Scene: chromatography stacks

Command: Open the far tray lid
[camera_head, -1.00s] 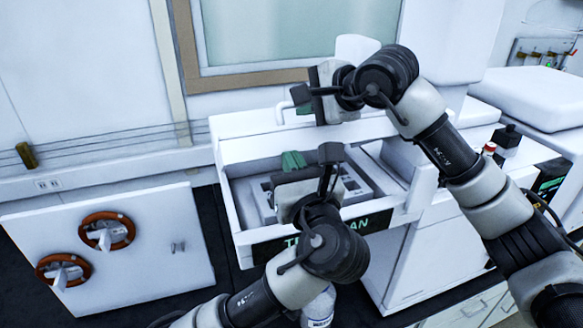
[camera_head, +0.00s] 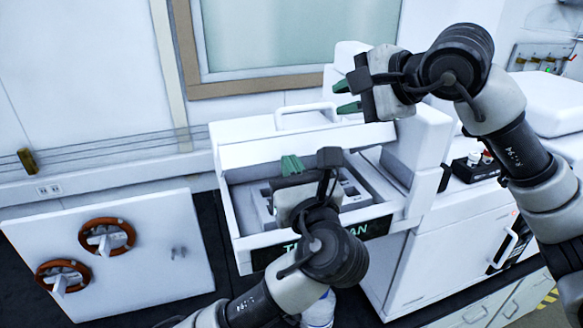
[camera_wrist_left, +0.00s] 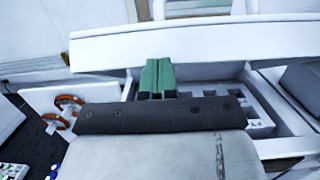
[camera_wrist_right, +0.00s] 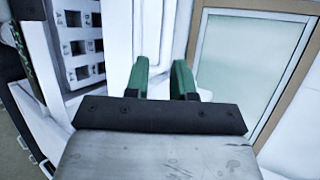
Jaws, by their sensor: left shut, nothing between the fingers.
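The white tray (camera_head: 228,222) juts from the front of a white machine, with a grey slotted rack (camera_head: 358,191) inside it. A white lid (camera_head: 250,152) with a bar handle (camera_head: 303,107) stands raised along the tray's back. My left gripper (camera_head: 291,163) is over the tray, its green fingers together and empty; they also show in the left wrist view (camera_wrist_left: 157,78). My right gripper (camera_head: 345,97) is above and right of the handle, its green fingers apart with nothing between them, as the right wrist view (camera_wrist_right: 163,82) also shows.
A white panel (camera_head: 150,255) with two brown ring-shaped parts stands at left. A bottle (camera_head: 319,312) is below the tray, partly hidden by my left arm. The white machine (camera_head: 425,170) fills the right side. Open space lies above the lid.

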